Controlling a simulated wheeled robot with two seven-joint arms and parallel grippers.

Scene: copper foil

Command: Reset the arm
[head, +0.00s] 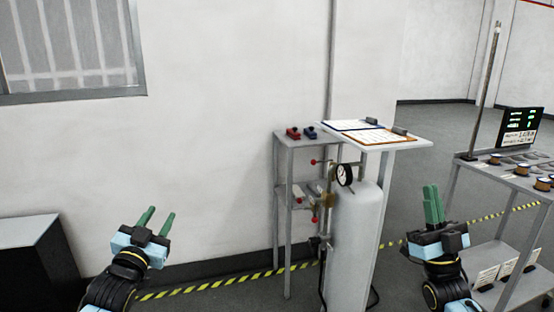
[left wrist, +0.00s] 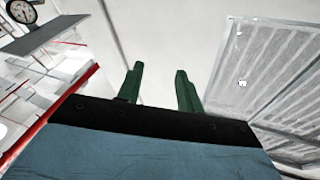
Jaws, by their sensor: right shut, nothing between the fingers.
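My left gripper (head: 156,221) is at the lower left of the head view, raised in front of the bare wall. Its two green fingers are apart with nothing between them. The left wrist view also shows the left gripper (left wrist: 160,88), with a clear gap between its fingers. My right gripper (head: 433,203) is at the lower right of the head view, pointing up. Its green fingers are close together and hold nothing. Both grippers are apart from the furniture.
A grey cylinder tank (head: 355,235) with a gauge (head: 344,174) stands between the arms. A small stand (head: 297,145) with red and blue items is beside it, and clipboards (head: 370,136) lie behind. A cart (head: 500,176) is at the right and a dark cabinet (head: 28,232) at the left.

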